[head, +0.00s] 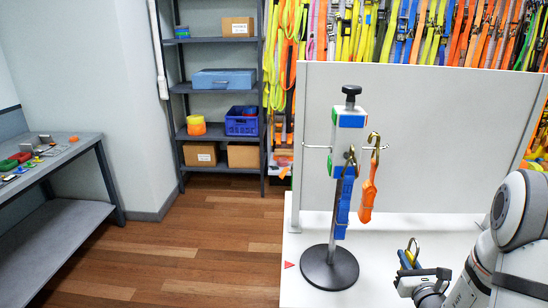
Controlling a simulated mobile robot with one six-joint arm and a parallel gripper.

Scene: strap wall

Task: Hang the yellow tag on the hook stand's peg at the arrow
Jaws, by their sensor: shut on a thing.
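The hook stand (321,222) is upright on the white table, with a round black base and a white, green and blue head. A bare peg (316,147) sticks out to the left of the head. A red arrow (289,265) lies on the table left of the base. A blue strap (344,200) and an orange strap (368,195) hang by brass hooks on the stand's front and right side. My gripper (407,265), right of the stand, is shut on the yellow tag (409,256), with its brass hook upward. The gripper hides most of the tag.
A grey panel (440,130) stands behind the stand, with many coloured straps on the wall beyond. The white table (375,240) is clear between the stand and my gripper. A shelf (220,90) and a side bench (75,148) stand farther left.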

